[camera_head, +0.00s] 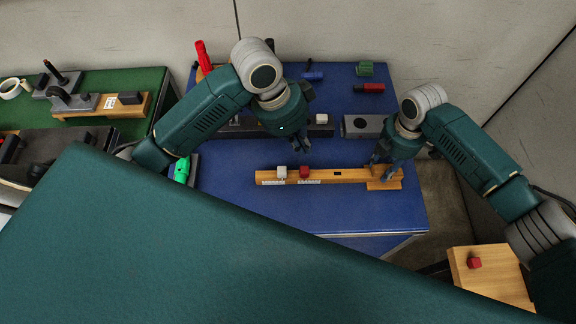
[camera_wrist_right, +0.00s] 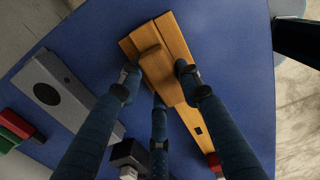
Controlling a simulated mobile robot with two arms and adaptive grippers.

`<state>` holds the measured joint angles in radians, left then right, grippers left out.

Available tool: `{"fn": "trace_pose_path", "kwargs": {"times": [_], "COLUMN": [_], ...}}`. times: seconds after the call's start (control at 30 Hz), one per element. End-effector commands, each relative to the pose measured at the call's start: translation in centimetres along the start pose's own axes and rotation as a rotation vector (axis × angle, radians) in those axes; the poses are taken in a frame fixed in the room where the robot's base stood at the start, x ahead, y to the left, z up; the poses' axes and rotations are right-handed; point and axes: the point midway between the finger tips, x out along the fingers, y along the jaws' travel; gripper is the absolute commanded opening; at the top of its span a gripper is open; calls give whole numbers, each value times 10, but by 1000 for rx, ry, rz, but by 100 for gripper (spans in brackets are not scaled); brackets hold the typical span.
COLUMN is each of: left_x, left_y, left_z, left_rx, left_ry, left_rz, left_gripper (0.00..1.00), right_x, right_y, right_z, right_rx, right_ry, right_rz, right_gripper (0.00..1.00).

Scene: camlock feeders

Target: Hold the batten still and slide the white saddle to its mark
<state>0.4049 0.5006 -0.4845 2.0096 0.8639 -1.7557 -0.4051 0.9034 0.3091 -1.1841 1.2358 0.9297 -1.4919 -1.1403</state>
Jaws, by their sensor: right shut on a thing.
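The wooden batten (camera_head: 352,177) lies across the front of the blue table. The white saddle (camera_head: 281,172) sits near its left end, with a red saddle (camera_head: 304,171) just right of it. A small dark square (camera_head: 338,174) shows further right on the batten. My right gripper (camera_head: 381,168) is shut on the batten's wide right end; in the right wrist view its fingers (camera_wrist_right: 156,75) lie on both sides of the wood (camera_wrist_right: 170,38). My left gripper (camera_head: 301,146) hangs empty above and behind the saddles, fingers pointing down; its opening is unclear.
Behind the batten stand a grey block with a hole (camera_head: 362,126) and a dark rail with a white cube (camera_head: 321,118). A green object (camera_head: 182,170) stands left. The blue surface (camera_head: 240,203) in front of the batten is clear.

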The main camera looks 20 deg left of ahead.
Motion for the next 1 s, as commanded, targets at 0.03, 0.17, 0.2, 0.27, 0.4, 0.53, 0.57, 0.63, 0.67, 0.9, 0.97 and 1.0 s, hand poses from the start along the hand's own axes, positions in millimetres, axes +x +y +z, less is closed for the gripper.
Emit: {"fn": "trace_pose_path", "kwargs": {"times": [0.03,0.17,0.2,0.27,0.4,0.53,0.57,0.63,0.67,0.9,0.97,1.0], "left_x": [-6,-19,-22,-23,-9,15,21,34,39,68,71,73], "left_y": [-1,0,1,1,3,3,3,3,3,2,2,2], "left_z": [17,43,47,51,52,52,52,52,52,52,52,52], "left_rx": [-3,4,5,8,8,7,7,7,7,8,8,9], "left_ry": [-6,-6,-5,-4,-2,-2,-2,-2,-3,-3,-3,-3], "left_rz": [-4,-3,-3,-3,3,3,4,3,2,-1,-1,-2], "left_gripper": [0,0,0,0,0,0,0,0,0,0,0,0], "right_x": [3,3,3,3,2,2,2,2,2,2,2,2], "right_y": [-2,-2,-1,-1,-1,-1,-1,-1,-1,-1,-1,-1], "right_z": [1,2,1,1,1,1,1,1,1,1,1,1], "right_rx": [1,1,1,1,1,1,1,1,1,1,1,1], "right_ry": [-2,-2,-2,-2,-2,-2,-2,-2,-2,-2,-2,-2], "right_rz": [-3,-3,-3,-3,-3,-3,-3,-3,-3,-2,-2,-2], "right_gripper": [0,0,0,0,0,0,0,0,0,0,0,0]}}
